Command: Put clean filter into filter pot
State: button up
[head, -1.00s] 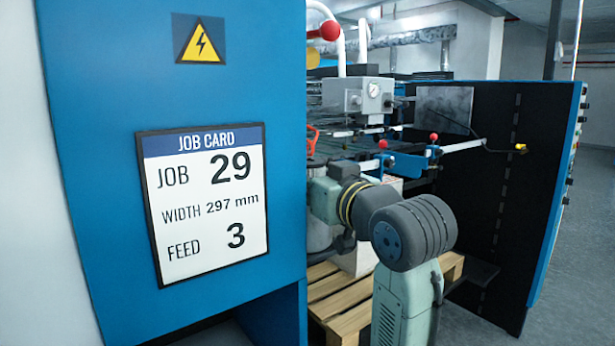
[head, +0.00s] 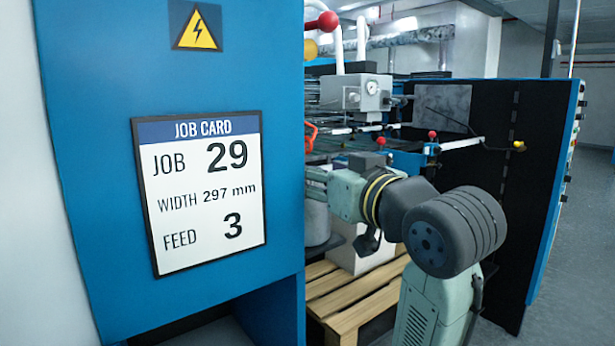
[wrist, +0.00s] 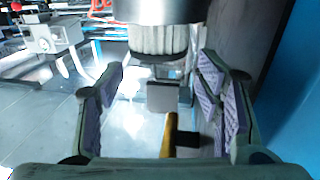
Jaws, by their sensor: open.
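A white pleated filter (wrist: 158,40) shows at the top of the wrist view, directly below a broad metal cylinder (wrist: 160,10) that looks like the filter pot. The filter's upper end is hidden by this cylinder. My gripper (wrist: 162,80) is open, with its purple-padded fingers apart on either side below the filter. It is not closed on anything. In the head view my gripper (head: 316,184) is partly hidden at the edge of the blue cabinet. A grey cylinder (head: 317,220) stands below it there; I cannot tell what it is.
A blue cabinet (head: 90,60) with a job card (head: 200,192) fills the left of the head view. A wooden pallet (head: 350,303) lies below my arm. A yellow handle-like part (wrist: 169,135) shows between my fingers. A blue panel (wrist: 292,90) is close on the right.

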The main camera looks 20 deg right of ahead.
jog(key=b+v, duration=0.1)
jog(key=v, duration=0.6)
jog(key=shift+b, duration=0.4)
